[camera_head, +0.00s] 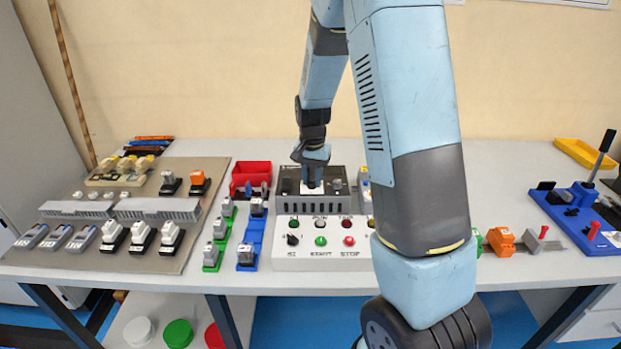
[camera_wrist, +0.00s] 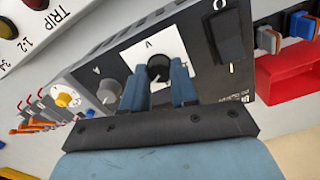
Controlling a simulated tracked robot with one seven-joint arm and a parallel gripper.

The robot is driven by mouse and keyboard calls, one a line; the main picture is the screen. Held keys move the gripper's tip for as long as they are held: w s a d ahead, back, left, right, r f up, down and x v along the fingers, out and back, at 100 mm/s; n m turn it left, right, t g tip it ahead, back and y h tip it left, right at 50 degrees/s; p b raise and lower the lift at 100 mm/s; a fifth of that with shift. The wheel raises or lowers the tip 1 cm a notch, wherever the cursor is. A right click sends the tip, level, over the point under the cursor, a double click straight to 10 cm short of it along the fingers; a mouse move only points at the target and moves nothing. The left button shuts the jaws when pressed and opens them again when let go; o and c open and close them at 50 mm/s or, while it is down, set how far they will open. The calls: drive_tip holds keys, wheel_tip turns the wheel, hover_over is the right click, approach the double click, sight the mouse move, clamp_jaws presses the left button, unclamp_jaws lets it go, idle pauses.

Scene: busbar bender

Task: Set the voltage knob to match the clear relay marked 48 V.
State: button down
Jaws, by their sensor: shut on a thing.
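The black voltage knob (camera_wrist: 158,67) sits on a white plate (camera_wrist: 138,57) marked V, on the face of a dark grey box (camera_head: 288,182). My gripper (camera_wrist: 160,88) is shut on the knob, with one blue finger on either side of it. In the head view my gripper (camera_head: 313,184) reaches down onto the box and hides the knob. The knob's pointer and scale values cannot be read. Small relays stand on a green rail (camera_head: 219,232) and a blue rail (camera_head: 252,232); their markings are too small to tell which is 48 V.
A grey knob (camera_wrist: 109,90) marked A and a black switch (camera_wrist: 229,35) flank the white plate. A red bin (camera_head: 250,176) stands left of the box. A white panel (camera_head: 280,252) with buttons is in front. A blue lever tool (camera_head: 583,208) is at the right.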

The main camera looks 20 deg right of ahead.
sight(312, 181)
drive_tip(key=shift+w+a+r, duration=0.1)
drive_tip(key=shift+w, duration=0.05)
drive_tip(key=c, duration=0.9)
unclamp_jaws()
wheel_tip(312, 181, up, 14)
drive_tip(key=shift+f, duration=0.25)
drive_tip(key=s+r+n+t, duration=0.3)
drive_tip(key=s+r, duration=0.7)
drive_tip(key=s, duration=0.3)
drive_tip(key=s+n+t, duration=0.1)
drive_tip(key=s, duration=0.4)
drive_tip(key=s+r+n, duration=0.1)
drive_tip(key=s, duration=0.4)
drive_tip(key=s+n+t, duration=0.1)
drive_tip(key=s, duration=0.4)
drive_tip(key=shift+s+a+r+n+t, duration=0.2)
drive_tip(key=shift+s+r+n+t, duration=0.1)
drive_tip(key=shift+s+r+n, duration=0.1)
